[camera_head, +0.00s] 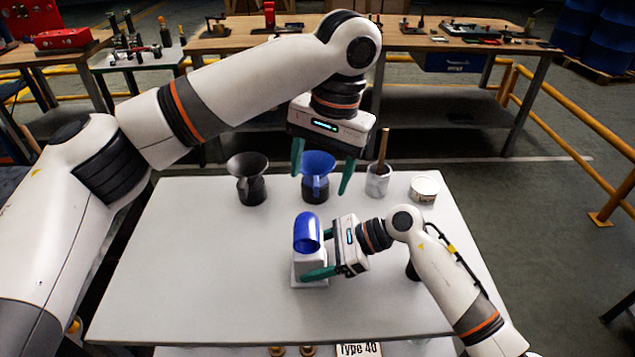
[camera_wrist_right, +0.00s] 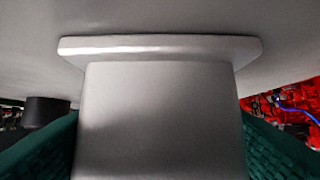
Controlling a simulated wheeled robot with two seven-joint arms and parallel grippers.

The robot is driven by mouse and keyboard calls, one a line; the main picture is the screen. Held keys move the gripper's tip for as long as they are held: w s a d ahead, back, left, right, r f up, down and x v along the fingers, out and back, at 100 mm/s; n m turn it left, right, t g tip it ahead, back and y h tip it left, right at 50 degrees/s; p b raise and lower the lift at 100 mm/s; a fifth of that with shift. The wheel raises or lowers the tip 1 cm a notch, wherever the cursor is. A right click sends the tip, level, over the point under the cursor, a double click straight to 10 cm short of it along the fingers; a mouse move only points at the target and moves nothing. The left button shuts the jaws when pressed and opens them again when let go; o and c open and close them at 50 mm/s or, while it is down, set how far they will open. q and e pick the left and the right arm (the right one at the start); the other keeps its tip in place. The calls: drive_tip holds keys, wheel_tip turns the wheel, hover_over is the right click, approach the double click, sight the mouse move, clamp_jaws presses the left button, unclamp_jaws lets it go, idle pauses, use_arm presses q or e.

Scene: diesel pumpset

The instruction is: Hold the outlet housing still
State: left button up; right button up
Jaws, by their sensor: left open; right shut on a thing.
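The outlet housing (camera_head: 310,264) is a pale grey block on the white table, with a blue tube-like piece (camera_head: 306,232) at its top. My right gripper (camera_head: 314,256) is shut on the housing from the right. In the right wrist view the grey housing body (camera_wrist_right: 160,120) stands between the green fingers, with a wider flange at its far end. My left gripper (camera_head: 320,183) is open, its green fingers pointing down on either side of a blue funnel-topped cup (camera_head: 318,165). I cannot tell if they touch it.
A dark funnel-topped cup (camera_head: 249,180), a white cup with a brown handle (camera_head: 378,180) and a round tin (camera_head: 424,188) stand along the table's back edge. The white table's (camera_head: 210,290) left and front are clear. Workbenches stand behind.

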drive_tip(key=o, duration=1.4)
drive_tip(key=shift+o, duration=0.2)
